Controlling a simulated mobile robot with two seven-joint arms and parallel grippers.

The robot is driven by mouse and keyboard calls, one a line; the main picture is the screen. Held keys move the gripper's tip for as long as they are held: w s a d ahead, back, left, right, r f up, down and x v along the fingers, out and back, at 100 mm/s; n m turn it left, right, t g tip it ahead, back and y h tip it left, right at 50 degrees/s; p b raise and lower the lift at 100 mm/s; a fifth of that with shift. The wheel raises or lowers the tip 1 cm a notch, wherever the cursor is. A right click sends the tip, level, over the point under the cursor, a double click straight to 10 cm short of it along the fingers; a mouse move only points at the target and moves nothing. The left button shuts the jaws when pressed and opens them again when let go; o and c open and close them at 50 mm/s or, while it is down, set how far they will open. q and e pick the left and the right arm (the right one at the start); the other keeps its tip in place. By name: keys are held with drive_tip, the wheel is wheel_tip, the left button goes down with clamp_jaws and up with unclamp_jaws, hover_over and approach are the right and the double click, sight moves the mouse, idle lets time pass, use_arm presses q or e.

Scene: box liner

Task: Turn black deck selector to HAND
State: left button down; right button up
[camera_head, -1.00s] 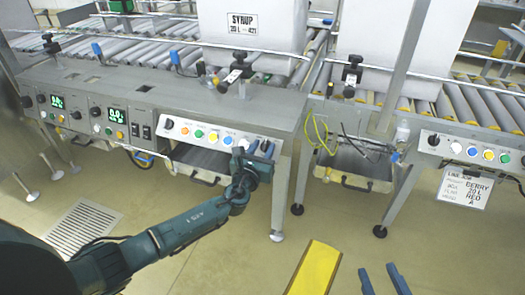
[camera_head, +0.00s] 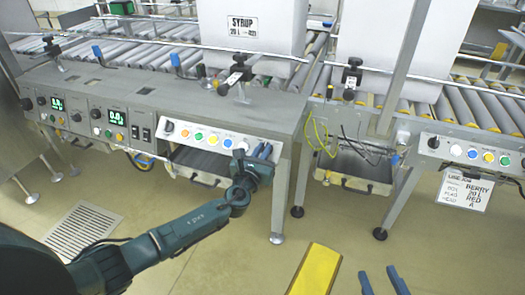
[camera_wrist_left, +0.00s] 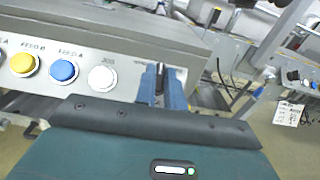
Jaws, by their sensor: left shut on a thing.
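My left gripper (camera_head: 262,150) is at the right end of the front button panel (camera_head: 222,149). In the left wrist view its blue fingers (camera_wrist_left: 163,88) are close together, right of a white button (camera_wrist_left: 102,78). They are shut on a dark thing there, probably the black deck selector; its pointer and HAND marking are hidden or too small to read. Another black knob (camera_head: 169,127) sits at the panel's left end. The two blue fingers of my right gripper (camera_head: 382,281) show wide apart and empty at the bottom of the head view, over the floor.
A blue button (camera_wrist_left: 63,71) and a yellow button (camera_wrist_left: 23,64) are left of the white one. A second panel with a black knob (camera_head: 433,142) is on the right station. A yellow floor piece (camera_head: 315,270) lies in front. White boxes (camera_head: 255,30) stand on the rollers.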

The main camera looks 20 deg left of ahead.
use_arm(q)
drive_tip(key=shift+n+y, duration=0.3)
drive_tip(key=shift+n, duration=0.1)
drive_tip(key=shift+d+n+g+y+p, duration=0.15)
drive_tip(key=shift+n+g+y, duration=0.5)
drive_tip(key=shift+n+y, duration=0.95)
drive_tip(key=shift+d+n+g+y+p, duration=0.15)
drive_tip(key=shift+n+g+y, duration=0.45)
drive_tip(key=shift+n+y, duration=1)
drive_tip(key=shift+d+n+g+y, duration=0.15)
drive_tip(key=shift+n+g+y, duration=0.65)
drive_tip(key=shift+n, duration=1.5)
drive_tip(key=c, duration=1.5)
unclamp_jaws()
drive_tip(key=shift+w+r, duration=0.1)
